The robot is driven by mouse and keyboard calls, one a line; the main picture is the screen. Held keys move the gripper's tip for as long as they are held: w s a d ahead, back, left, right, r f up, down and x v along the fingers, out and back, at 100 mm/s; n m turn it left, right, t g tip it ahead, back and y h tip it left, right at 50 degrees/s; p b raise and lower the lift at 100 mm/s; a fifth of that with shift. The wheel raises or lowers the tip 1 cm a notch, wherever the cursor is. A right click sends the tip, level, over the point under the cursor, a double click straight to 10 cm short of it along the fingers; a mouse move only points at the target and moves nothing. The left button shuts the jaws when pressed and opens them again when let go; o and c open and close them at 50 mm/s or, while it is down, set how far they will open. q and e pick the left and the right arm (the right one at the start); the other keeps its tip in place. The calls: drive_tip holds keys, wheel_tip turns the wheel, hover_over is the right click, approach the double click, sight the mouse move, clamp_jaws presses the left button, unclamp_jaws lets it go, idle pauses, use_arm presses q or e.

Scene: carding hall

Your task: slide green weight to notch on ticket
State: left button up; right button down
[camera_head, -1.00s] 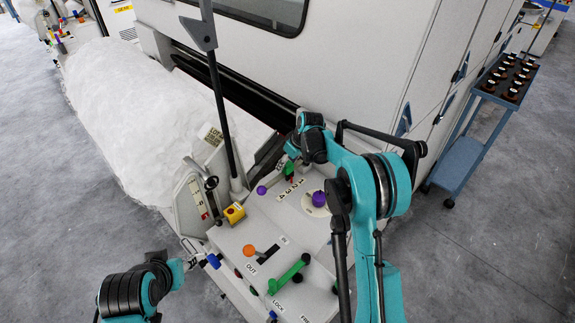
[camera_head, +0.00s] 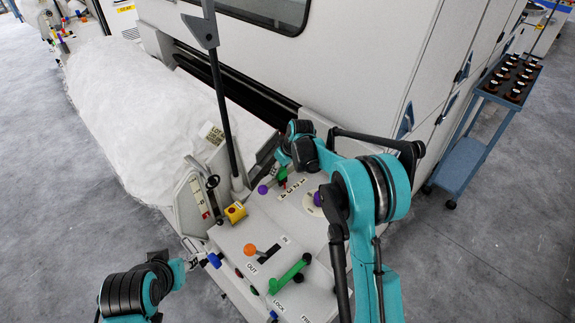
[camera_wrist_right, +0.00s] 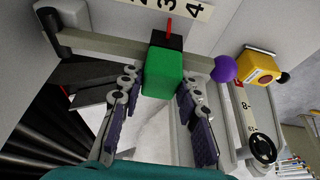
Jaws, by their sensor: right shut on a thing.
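The green weight (camera_wrist_right: 162,74) sits on a pale beam (camera_wrist_right: 110,43) that ends in a purple ball (camera_wrist_right: 224,69). Its red pointer (camera_wrist_right: 169,31) stands close to the 3 on the numbered scale (camera_wrist_right: 183,9). My right gripper (camera_wrist_right: 158,88) is shut on the weight, one finger on each side. In the head view the green weight (camera_head: 282,173) shows partly below my right wrist. A small printed card (camera_head: 214,135), perhaps the ticket, stands at the left; its print is too small to read. My left gripper (camera_head: 194,261) is low at the left; its fingers are unclear.
A yellow box with a red button (camera_head: 235,212) stands left of the beam. White fibre (camera_head: 130,110) lies behind at the left.

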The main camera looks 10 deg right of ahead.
sight(274, 181)
drive_tip(key=s+a, duration=0.1)
drive_tip(key=a, duration=0.1)
drive_tip(key=shift+s+a, duration=0.3)
drive_tip(key=shift+s, duration=0.05)
drive_tip(key=c, duration=1.1)
unclamp_jaws()
drive_tip(key=shift+a, duration=0.1)
drive_tip(key=shift+s, duration=0.1)
drive_tip(key=shift+r, duration=0.1)
drive_tip(key=shift+r, duration=0.35)
drive_tip(key=v, duration=1.1)
drive_tip(key=shift+s, duration=0.2)
